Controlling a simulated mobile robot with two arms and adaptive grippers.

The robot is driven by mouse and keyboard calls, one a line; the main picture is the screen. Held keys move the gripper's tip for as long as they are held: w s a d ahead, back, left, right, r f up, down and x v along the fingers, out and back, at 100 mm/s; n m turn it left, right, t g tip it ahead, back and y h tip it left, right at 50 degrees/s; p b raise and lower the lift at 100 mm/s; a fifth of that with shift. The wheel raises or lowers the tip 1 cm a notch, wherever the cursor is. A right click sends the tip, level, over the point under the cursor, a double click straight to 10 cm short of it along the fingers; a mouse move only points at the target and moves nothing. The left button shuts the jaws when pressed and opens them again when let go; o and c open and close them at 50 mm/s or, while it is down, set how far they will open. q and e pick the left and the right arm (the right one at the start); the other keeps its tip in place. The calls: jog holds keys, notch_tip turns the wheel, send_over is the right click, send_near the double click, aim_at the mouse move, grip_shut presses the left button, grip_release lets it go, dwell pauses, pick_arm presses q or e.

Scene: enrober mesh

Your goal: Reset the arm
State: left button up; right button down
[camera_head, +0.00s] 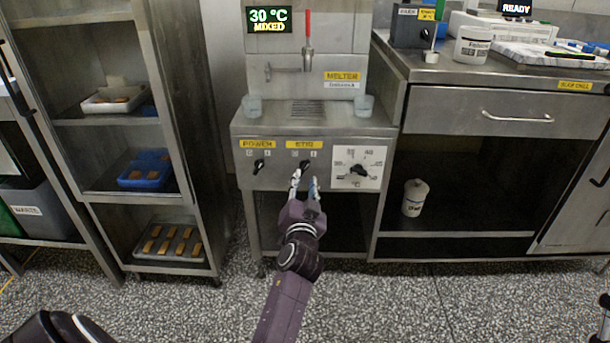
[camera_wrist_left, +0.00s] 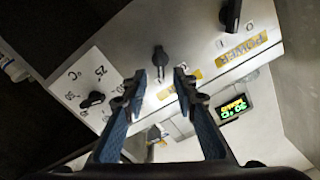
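My left gripper (camera_head: 305,183) is in front of the melter's panel, just below the STIR knob (camera_head: 305,167). Its two fingers are apart with nothing held between them. In the left wrist view the open fingertips (camera_wrist_left: 157,75) point at the black STIR knob (camera_wrist_left: 161,58), which stands just beyond the gap; I cannot tell whether they touch it. The melter (camera_head: 250,180) also has a POWER knob (camera_head: 259,165) and a temperature dial (camera_head: 358,170). Its display (camera_head: 269,20) reads 30 °C MIXED. A dark part at the lower right edge may be my right gripper, mostly cut off.
Two clear cups (camera_head: 253,106) (camera_head: 364,105) stand on the melter's top beside the drain grille. A shelf rack (camera_head: 110,195) with trays stands at left. A steel counter (camera_head: 430,72) with a drawer is at right, a white jar (camera_head: 414,197) below. The speckled floor is open in front.

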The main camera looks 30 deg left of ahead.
pick_arm(q)
jog(key=v, duration=0.2)
jog(key=shift+s+d, duration=0.2)
jog(key=shift+s, duration=0.1)
